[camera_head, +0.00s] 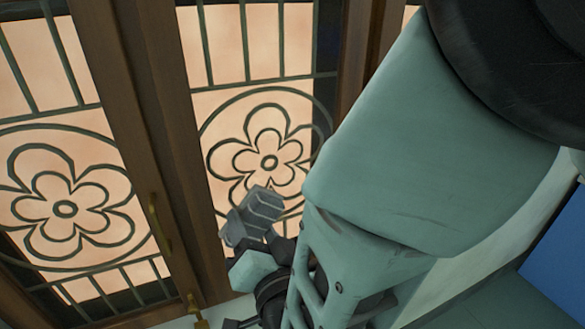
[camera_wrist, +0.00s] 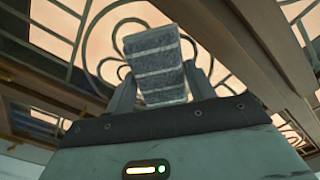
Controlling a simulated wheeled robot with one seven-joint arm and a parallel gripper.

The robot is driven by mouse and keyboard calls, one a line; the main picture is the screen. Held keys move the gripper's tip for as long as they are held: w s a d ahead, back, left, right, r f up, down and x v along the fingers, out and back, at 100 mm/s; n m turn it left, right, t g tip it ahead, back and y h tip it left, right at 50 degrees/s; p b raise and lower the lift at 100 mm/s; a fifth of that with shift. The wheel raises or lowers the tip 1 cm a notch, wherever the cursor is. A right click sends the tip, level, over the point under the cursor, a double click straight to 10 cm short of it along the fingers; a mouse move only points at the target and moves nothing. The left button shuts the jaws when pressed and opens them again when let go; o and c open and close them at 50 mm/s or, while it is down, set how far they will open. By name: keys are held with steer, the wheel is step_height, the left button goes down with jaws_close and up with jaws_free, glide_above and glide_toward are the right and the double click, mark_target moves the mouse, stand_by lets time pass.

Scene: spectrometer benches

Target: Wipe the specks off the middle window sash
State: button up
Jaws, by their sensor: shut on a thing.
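The middle window sash (camera_head: 268,125) has a brown wooden frame, and its glass lies behind a dark flower-shaped grille. My gripper (camera_head: 262,240) is in front of its lower part and is shut on a grey block-shaped wiper (camera_head: 250,213). In the wrist view the wiper (camera_wrist: 155,62) stands up between the two fingers and shows pale stripes across its face. The wiper overlaps the lower left of the flower in the head view; I cannot tell whether it touches the glass. I cannot make out specks. My arm hides the sash's lower right.
A left sash (camera_head: 60,165) with the same grille stands beside it. Brass handles (camera_head: 158,222) and a lower latch (camera_head: 196,310) stick out from the wooden frame between them. A blue panel (camera_head: 560,255) is at the lower right.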

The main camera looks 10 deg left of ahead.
mark_target(238, 191)
steer(key=shift+p+x, duration=0.7)
steer(key=shift+x, duration=1.8)
steer(key=shift+w, duration=0.1)
steer(key=shift+w+a, duration=0.35)
steer(key=shift+w, duration=0.15)
steer(key=w+d+b, duration=0.2)
steer(key=d, duration=0.1)
steer(key=shift+d+b, duration=0.25)
steer(key=shift+b, duration=0.1)
steer(key=shift+a+b, duration=0.1)
steer(key=shift+b, duration=0.2)
steer(key=shift+s+a+b, duration=0.35)
steer(key=shift+s+a, duration=0.05)
steer(key=shift+a, duration=0.4)
steer(key=shift+s+a+b, duration=0.3)
steer(key=shift+s+a, duration=0.1)
steer(key=shift+a, duration=0.4)
steer(key=shift+s+a, duration=0.1)
steer(key=shift+a, duration=0.05)
